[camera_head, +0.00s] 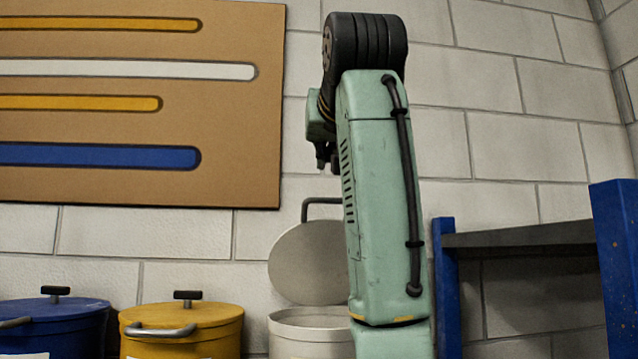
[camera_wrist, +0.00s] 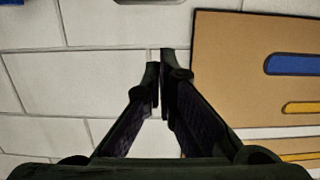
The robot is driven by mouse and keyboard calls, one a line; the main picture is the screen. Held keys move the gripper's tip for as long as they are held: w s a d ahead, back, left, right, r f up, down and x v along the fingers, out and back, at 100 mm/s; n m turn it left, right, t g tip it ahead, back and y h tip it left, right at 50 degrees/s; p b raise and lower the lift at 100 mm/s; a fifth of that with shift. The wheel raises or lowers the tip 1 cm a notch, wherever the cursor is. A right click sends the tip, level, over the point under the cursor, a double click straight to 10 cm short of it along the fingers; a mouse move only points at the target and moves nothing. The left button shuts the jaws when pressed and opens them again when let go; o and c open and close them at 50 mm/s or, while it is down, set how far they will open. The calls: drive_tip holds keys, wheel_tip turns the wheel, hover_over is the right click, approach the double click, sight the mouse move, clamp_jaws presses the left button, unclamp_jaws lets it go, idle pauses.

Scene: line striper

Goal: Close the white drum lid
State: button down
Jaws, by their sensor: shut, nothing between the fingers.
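The white drum (camera_head: 300,325) stands at the bottom middle of the head view, its right side hidden behind my arm. Its round lid (camera_head: 308,265) is open and tilted up against the back, with a dark bent handle (camera_head: 320,205) at its top. My gripper (camera_head: 325,160) is above the lid, small and partly hidden by my arm. In the wrist view my gripper (camera_wrist: 158,65) has its fingertips together with nothing between them. The drum and lid are not in the wrist view.
A yellow drum (camera_head: 182,322) and a blue drum (camera_head: 52,318), both with lids on, stand to the left. A brown board (camera_head: 240,120) with coloured stripes hangs on the brick wall. A blue-framed shelf (camera_head: 520,236) stands at the right.

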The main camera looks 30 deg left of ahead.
drive_tip(key=p+x, duration=0.1)
drive_tip(key=x, duration=0.8)
drive_tip(key=shift+w+a, duration=0.15)
drive_tip(key=shift+w, duration=0.05)
drive_tip(key=shift+s+f, duration=0.15)
drive_tip(key=shift+f, duration=0.15)
drive_tip(key=shift+s+d+f, duration=0.9)
drive_tip(key=shift+s+f, duration=0.1)
drive_tip(key=shift+f, duration=0.1)
drive_tip(key=shift+f, duration=0.15)
